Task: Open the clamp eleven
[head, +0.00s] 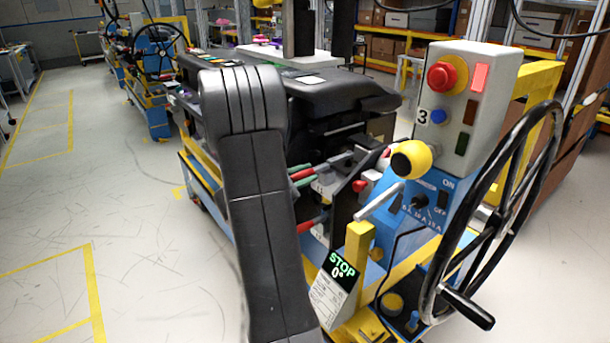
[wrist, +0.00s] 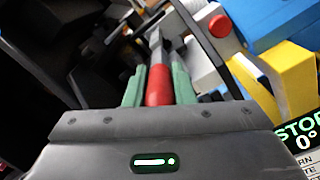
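A toggle clamp with a red handle grip (wrist: 158,86) and a metal lever shows in the wrist view. The same region shows in the head view, where a red grip (head: 300,173) sits at the module's side. No number is readable on the clamp. My gripper (wrist: 158,92) has green fingers on both sides of the red grip, very close to it. I cannot tell whether they press on it. In the head view, my dark arm stands in front and hides part of the module and most of my gripper.
A second red grip (head: 308,226) lies below. To the right stand a control box (head: 465,95) with a red button, a yellow ball knob (head: 411,160), a black handwheel (head: 500,215) and a yellow post (head: 357,262). Open floor (head: 135,215) lies to the left.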

